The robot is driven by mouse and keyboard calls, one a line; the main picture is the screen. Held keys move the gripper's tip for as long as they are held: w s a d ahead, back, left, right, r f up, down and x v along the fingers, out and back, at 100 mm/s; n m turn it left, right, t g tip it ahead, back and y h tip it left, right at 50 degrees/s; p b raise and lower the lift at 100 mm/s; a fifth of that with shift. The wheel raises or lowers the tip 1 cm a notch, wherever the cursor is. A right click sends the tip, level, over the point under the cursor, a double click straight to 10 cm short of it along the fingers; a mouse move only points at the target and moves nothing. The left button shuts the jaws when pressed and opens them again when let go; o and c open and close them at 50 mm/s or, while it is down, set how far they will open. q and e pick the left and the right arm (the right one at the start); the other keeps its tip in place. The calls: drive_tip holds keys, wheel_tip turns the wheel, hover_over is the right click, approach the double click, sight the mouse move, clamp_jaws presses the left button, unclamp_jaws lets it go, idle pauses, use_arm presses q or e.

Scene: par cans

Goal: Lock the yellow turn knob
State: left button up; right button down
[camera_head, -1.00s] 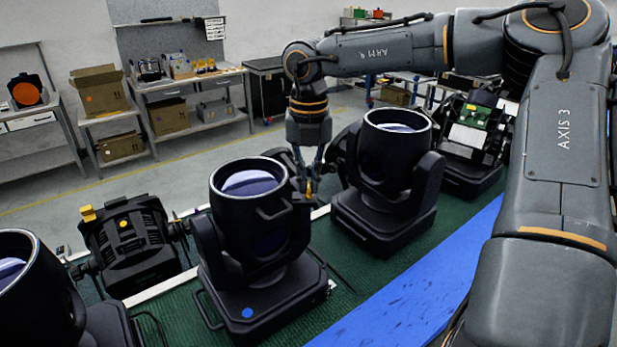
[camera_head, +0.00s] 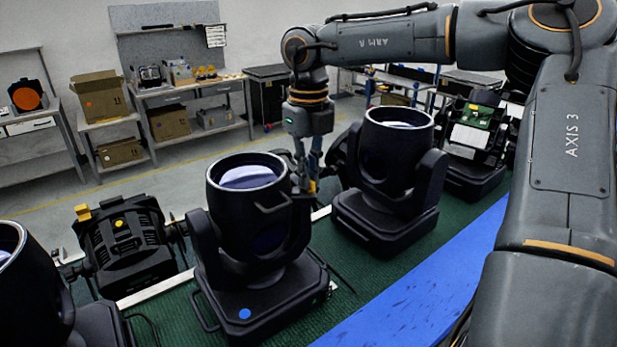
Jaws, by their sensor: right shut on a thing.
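The yellow turn knob (camera_head: 312,187) is on the right side of the middle black par can (camera_head: 270,290), by its yoke. It is small and partly hidden by my gripper. My right gripper (camera_head: 307,180) comes down from above between the middle and right par cans and is shut on the knob. The fingers are small in the picture. My left gripper is out of view.
Another black par can (camera_head: 380,210) stands close on the right, and one is cut off at left (camera_head: 30,290). A black lamp with a yellow knob (camera_head: 84,212) lies behind. A blue strip (camera_head: 420,280) runs along the green bench (camera_head: 365,300).

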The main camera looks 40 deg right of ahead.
drive_tip(key=n, duration=0.5)
drive_tip(key=shift+n, duration=0.3)
drive_tip(key=n, duration=0.5)
drive_tip(key=shift+n, duration=0.3)
drive_tip(key=shift+r, duration=0.1)
drive_tip(key=c, duration=1.5)
unclamp_jaws()
drive_tip(key=shift+o, duration=0.2)
wheel_tip(320, 180, up, 12)
